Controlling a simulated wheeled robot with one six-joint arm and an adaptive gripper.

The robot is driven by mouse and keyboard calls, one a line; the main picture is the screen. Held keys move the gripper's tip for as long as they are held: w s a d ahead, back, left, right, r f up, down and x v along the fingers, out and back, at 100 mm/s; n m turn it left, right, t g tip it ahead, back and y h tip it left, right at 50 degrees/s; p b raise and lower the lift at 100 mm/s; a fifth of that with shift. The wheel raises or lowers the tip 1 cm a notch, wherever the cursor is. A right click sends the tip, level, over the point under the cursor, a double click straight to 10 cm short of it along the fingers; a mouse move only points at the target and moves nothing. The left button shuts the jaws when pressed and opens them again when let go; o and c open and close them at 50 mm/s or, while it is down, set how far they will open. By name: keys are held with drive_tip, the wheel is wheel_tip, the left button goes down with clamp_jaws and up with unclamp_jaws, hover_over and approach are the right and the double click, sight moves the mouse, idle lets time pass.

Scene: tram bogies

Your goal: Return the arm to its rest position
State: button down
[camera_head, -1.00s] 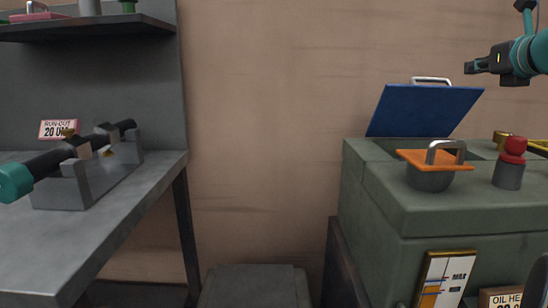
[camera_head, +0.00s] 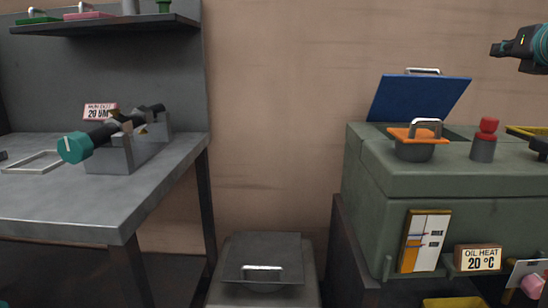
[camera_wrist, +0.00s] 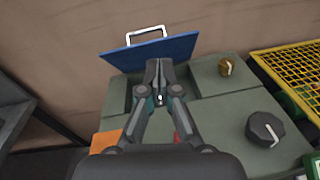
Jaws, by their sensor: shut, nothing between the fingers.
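My gripper (camera_head: 500,49) is at the upper right of the head view, in the air above the green cabinet (camera_head: 440,178). Its fingers are closed together with nothing between them. In the wrist view my gripper (camera_wrist: 158,66) points toward the raised blue lid (camera_wrist: 150,53), apart from it as far as I can tell. The rest of my arm runs out of the head view at the right edge.
On the cabinet stand an orange-topped pot (camera_head: 415,146) with a handle and a red-knobbed post (camera_head: 485,138). A yellow grid (camera_wrist: 296,75) lies at the right. A workbench (camera_head: 150,195) carries a shaft on a grey holder (camera_head: 125,155). A lidded bin (camera_head: 262,262) stands between them.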

drive_tip(key=s+d+f+m+g+h, duration=0.1)
drive_tip(key=s+d+f+m+h, duration=0.1)
drive_tip(key=d+m+h, duration=0.5)
drive_tip(key=s+d+f+m+g+h, duration=0.1)
drive_tip(key=s+d+f+m+h, duration=0.15)
drive_tip(key=m, duration=0.95)
drive_tip(key=s+a+f+m+g, duration=0.2)
drive_tip(key=s+f+m+g, duration=0.1)
drive_tip(key=f+m, duration=0.4)
drive_tip(key=s+a+f+m+g, duration=0.2)
drive_tip(key=a+f+m+g, duration=0.15)
drive_tip(key=f, duration=0.55)
drive_tip(key=s+a+f+m+g+y, duration=0.2)
drive_tip(key=s+a+f+m+y, duration=0.15)
drive_tip(key=a+f, duration=0.5)
drive_tip(key=s+a+f+m+g+y, duration=0.1)
drive_tip(key=s+a+f+m+y, duration=0.15)
drive_tip(key=s+a+f, duration=0.45)
drive_tip(key=s+a+f+n+y, duration=0.1)
drive_tip(key=s+a+f+y, duration=0.1)
drive_tip(key=a, duration=0.7)
drive_tip(key=s+a+f+n+y, duration=0.1)
drive_tip(key=s+a+f+y, duration=0.2)
drive_tip(key=a+f, duration=0.4)
drive_tip(key=s+a, duration=0.1)
drive_tip(key=a, duration=0.1)
drive_tip(key=shift+a+n, duration=0.3)
drive_tip(key=shift+n, duration=0.05)
